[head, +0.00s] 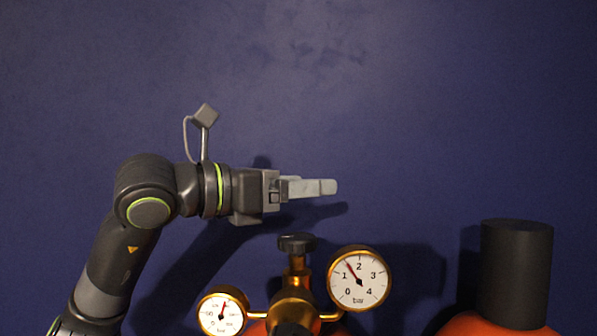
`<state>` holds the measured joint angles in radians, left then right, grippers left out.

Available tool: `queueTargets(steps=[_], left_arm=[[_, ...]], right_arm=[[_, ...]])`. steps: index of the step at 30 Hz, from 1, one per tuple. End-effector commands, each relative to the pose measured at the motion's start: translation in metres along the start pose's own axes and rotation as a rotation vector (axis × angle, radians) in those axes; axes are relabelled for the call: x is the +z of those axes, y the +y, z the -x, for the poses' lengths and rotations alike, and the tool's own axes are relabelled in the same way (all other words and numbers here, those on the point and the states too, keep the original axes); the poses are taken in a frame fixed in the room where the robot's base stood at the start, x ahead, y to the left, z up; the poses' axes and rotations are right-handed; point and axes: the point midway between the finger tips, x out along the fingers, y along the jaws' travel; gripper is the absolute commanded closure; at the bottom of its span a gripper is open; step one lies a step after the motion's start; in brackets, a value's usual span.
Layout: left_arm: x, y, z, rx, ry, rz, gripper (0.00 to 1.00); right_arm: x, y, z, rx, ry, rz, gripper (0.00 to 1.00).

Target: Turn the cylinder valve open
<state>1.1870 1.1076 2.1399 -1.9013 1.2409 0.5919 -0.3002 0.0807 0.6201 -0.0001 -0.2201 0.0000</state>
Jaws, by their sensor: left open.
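The cylinder valve has a dark round handwheel (297,243) on top of a brass stem, at the lower middle of the head view. Below it is the brass regulator body (292,300). A pressure gauge (358,279) sits on its right, its needle a little past 1 bar. A smaller gauge (223,312) sits on its left, cut by the lower edge. My left gripper (330,187) is above the handwheel in the picture, pointing right, open and apart from it. Its fingers overlap in this view. My right gripper is not in view.
An orange cylinder with a black cap (516,270) stands at the lower right. Part of an orange cylinder also shows below the regulator. A dark blue wall (430,100) fills the back, and the upper right is clear.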

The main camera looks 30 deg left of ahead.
Motion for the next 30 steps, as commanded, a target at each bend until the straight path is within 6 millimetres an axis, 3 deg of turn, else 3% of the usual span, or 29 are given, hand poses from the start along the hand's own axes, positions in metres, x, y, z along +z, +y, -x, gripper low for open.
queueTargets(steps=[9,30], left_arm=[[0.021,0.000,0.000,0.000,0.000,0.001,0.30],[0.021,0.000,0.000,0.001,0.000,0.000,0.30]], right_arm=[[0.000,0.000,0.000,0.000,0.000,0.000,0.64],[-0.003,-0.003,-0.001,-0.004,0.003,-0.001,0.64]])
